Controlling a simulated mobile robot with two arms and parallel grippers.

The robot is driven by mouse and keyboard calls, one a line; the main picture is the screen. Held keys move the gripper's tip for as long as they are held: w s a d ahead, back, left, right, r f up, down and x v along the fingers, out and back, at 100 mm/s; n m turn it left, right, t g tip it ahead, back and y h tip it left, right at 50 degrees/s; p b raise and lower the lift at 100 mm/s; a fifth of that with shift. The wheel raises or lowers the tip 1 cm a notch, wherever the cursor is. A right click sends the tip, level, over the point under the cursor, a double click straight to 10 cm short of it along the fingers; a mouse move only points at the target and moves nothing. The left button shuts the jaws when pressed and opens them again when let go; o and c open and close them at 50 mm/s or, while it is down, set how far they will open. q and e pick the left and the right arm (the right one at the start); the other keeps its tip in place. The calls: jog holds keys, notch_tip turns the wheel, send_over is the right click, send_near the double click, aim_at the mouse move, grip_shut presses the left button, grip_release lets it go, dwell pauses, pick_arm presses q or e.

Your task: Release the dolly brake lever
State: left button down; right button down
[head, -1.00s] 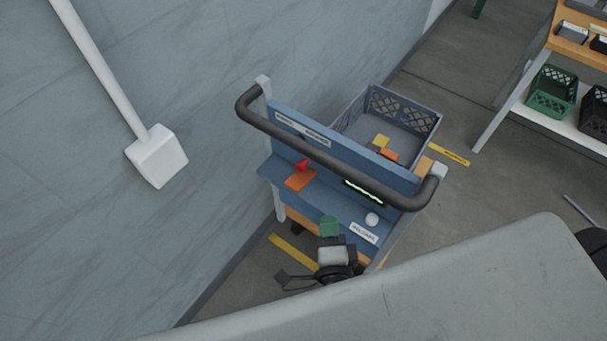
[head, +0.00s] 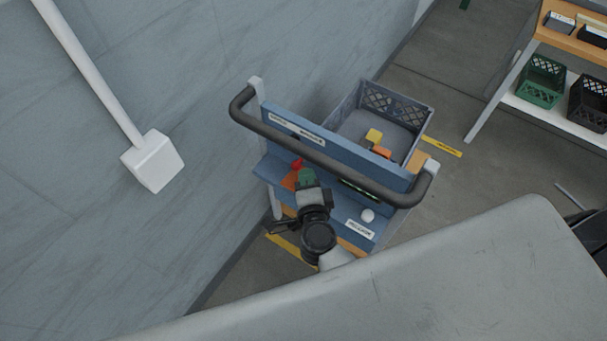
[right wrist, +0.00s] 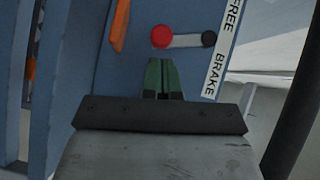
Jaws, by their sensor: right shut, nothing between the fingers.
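The brake lever shows in the right wrist view as a red knob (right wrist: 162,37) on a short grey arm (right wrist: 186,40) that runs to a dark pivot. A white label (right wrist: 220,50) reading FREE and BRAKE lies beside the pivot. In the head view the red knob (head: 297,164) is at the left of the dolly's blue panel (head: 337,197). My right gripper (head: 306,176) has green fingertips close to the knob. In the right wrist view the shut fingertips (right wrist: 163,64) sit just below the knob, apparently apart from it. My left gripper is not in view.
A dark handlebar (head: 330,165) arches over the panel. An orange piece (head: 288,182) is by the knob, partly hidden by my gripper. A white ball knob (head: 367,215) is to the right. A grey crate (head: 428,122) with small blocks stands behind. A wall is at left.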

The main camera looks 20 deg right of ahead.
aim_at(295, 176)
jog(key=shift+w+a+f, duration=0.15)
jog(key=shift+w+a, duration=0.2)
jog(key=shift+w, duration=0.1)
jog(key=f+m+b, duration=0.1)
jog(key=b, duration=0.2)
jog(key=w+t+b, duration=0.1)
jog(key=b, duration=0.2)
jog(key=shift+a+f+m+t+b, duration=0.3)
jog(key=shift+a+f+m+b, duration=0.05)
jog(key=shift+a+m+b, duration=0.05)
jog(key=shift+w+a+b, duration=0.1)
jog(key=shift+w+b, duration=0.05)
jog(key=shift+b, duration=0.15)
jog(key=shift+w+a+r, duration=0.15)
jog(key=shift+w+p, duration=0.1)
jog(key=shift+p, duration=0.2)
